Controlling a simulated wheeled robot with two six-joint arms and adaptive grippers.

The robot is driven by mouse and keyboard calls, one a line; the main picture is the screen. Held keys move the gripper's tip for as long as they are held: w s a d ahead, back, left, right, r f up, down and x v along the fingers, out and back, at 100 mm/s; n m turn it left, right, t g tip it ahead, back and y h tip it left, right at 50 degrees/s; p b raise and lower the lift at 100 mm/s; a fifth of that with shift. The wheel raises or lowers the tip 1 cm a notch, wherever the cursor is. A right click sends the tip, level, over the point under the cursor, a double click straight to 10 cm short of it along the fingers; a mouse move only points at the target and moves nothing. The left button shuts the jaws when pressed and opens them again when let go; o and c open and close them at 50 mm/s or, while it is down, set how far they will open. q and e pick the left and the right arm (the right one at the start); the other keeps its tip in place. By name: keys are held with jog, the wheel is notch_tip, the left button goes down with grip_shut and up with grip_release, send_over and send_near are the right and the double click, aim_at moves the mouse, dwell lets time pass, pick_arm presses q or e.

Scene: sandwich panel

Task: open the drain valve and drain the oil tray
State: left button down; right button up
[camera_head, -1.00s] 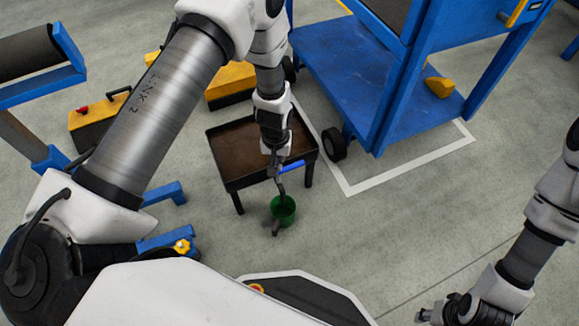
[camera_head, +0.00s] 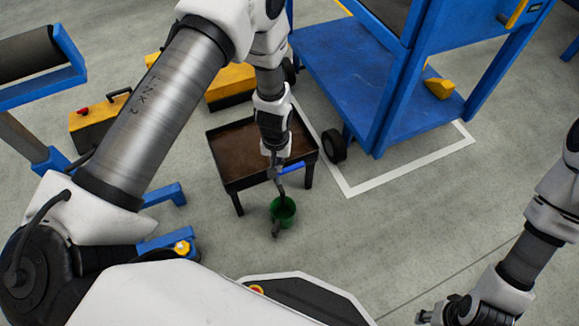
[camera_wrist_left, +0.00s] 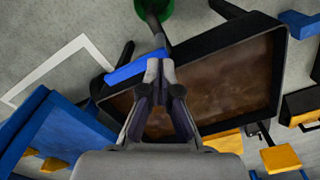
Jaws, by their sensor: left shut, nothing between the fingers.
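The oil tray (camera_head: 229,184) is a dark, square tray on legs, with brown oil inside. A blue valve handle (camera_head: 291,168) sticks out sideways at its near edge; it also shows in the left wrist view (camera_wrist_left: 133,69). A dark drain pipe runs down from there to a green bucket (camera_head: 290,212) on the floor. My left gripper (camera_wrist_left: 158,62) is shut and empty, its tips close to the handle's end by the pipe; I cannot tell if they touch. In the head view the left wrist hides part of the tray. My right gripper (camera_head: 432,314) is at the bottom right, far from the tray.
A blue cart (camera_head: 350,75) with black wheels stands behind and right of the tray, by a white floor line (camera_head: 400,173). Yellow-and-black boxes (camera_head: 97,118) and a blue roller stand (camera_head: 50,82) are at the left. The floor right of the bucket is clear.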

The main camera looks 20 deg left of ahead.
pick_arm(q)
jog(key=shift+f+b, duration=0.6)
jog(key=shift+f, duration=0.5)
dwell(0.3)
jog(key=shift+r, duration=0.1)
jog(key=shift+r+p, duration=1.3)
jog(key=shift+f, duration=0.1)
jog(key=shift+w, duration=0.15)
jog(key=w+b, duration=0.2)
jog(key=w, duration=0.5)
jog(key=shift+w+d, duration=0.2)
jog(key=shift+d, duration=0.2)
